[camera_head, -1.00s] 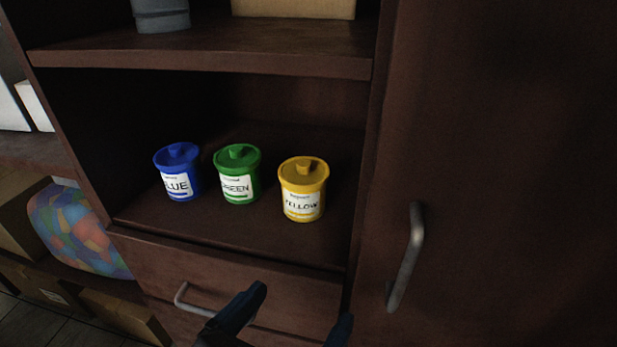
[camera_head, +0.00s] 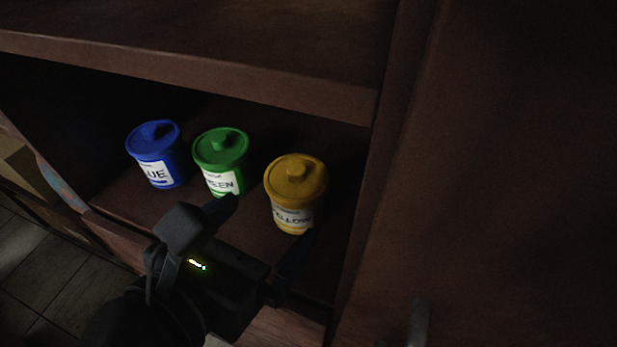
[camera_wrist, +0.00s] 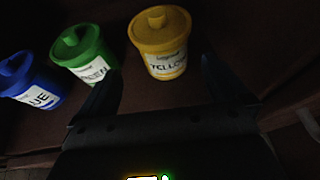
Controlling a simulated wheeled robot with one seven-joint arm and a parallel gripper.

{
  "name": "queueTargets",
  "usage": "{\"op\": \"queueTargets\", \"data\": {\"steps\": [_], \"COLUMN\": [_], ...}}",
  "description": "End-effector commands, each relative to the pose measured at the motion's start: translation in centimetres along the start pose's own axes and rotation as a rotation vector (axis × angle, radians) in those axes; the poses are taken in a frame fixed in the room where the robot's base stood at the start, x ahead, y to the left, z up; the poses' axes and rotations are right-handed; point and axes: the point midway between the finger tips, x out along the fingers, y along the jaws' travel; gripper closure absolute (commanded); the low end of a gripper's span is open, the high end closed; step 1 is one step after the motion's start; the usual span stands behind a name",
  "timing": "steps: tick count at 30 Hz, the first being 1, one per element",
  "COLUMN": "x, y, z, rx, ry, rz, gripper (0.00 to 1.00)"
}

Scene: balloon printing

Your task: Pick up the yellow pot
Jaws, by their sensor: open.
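The yellow pot (camera_head: 296,180), with a knobbed lid and a white label, stands upright on the cabinet shelf, rightmost of the pots. It also shows at the top centre of the wrist view (camera_wrist: 161,42). My gripper (camera_head: 272,222) is open and empty in front of the pot, at the shelf's front. In the wrist view its two dark fingers (camera_wrist: 163,82) point toward the yellow pot, which stands beyond and between them. The left finger overlaps the lower part of the green pot in the head view. I cannot tell whether it touches.
The green pot (camera_head: 221,160) stands close to the left of the yellow pot, and the blue pot (camera_head: 156,156) farther left. An upper shelf (camera_head: 230,75) is above them. A cabinet side and closed door (camera_head: 500,170) bound the right, with a metal handle (camera_head: 418,325).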

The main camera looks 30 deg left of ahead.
Motion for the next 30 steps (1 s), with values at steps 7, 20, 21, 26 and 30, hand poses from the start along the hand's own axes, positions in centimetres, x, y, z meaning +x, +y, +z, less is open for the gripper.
{"op": "queueTargets", "data": {"steps": [7, 20, 21, 26, 30], "x": [2.5, 7.4, 7.5, 7.6, 7.5], "y": [-0.1, -0.6, -0.6, -0.6, -0.6], "z": [0.1, 0.7, 0.7, 0.7, 0.7], "rx": [0.001, -0.001, 0.0, 0.0, 0.0], "ry": [0.0, 0.0, 0.0, -0.001, -0.001], "rz": [-0.002, -0.001, -0.001, 0.0, 0.0], "gripper": [0.0, 0.0, 0.0, 0.0, 0.08]}}
